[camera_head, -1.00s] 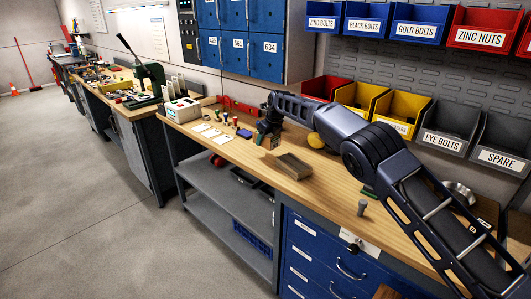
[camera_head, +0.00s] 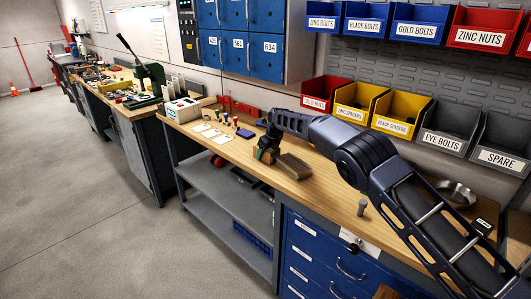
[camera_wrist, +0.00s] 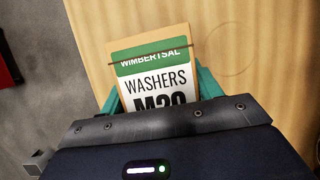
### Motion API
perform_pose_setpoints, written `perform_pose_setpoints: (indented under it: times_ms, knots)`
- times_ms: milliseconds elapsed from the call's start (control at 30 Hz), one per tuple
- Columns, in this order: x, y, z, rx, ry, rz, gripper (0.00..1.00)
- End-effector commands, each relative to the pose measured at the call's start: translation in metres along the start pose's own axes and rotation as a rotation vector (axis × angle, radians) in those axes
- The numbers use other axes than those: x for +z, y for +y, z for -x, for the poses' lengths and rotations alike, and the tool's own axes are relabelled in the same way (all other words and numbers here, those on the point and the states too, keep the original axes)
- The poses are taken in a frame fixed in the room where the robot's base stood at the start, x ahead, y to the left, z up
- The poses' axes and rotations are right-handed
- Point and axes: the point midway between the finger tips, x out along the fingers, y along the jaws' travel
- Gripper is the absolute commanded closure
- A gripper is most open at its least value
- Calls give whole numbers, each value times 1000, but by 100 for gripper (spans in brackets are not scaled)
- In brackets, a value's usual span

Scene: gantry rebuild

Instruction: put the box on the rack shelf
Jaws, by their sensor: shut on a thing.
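My gripper (camera_head: 265,147) is over the wooden bench top near its front edge. In the wrist view its teal fingers (camera_wrist: 206,84) are shut on a box (camera_wrist: 150,72). The box is tan with a green band and a white label reading WASHERS; its lower part is hidden by my gripper housing. It shows small and brown below my gripper in the head view (camera_head: 262,156). Whether it touches the bench top is unclear. Two grey shelves are under the bench; the upper one (camera_head: 208,172) has clear room at its left. Which shelf is the rack shelf is unclear.
A brown block (camera_head: 293,168) lies on the bench just right of my gripper. A grey cylinder (camera_head: 362,207) stands nearer the front. Labelled bins (camera_head: 354,98) line the wall behind my arm.

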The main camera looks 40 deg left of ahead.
Motion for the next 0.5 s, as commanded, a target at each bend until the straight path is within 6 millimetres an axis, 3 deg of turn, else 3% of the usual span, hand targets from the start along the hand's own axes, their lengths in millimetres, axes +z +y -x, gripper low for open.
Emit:
perform_pose_setpoints:
  times_ms: [67,100,200,500]
  knots:
    - [0,0,-1,0,-1,0,74]
    - [-1,0,-2,0,0,0,34]
    - [-1,0,-2,0,0,0,15]
    - [0,0,-1,0,0,0,15]
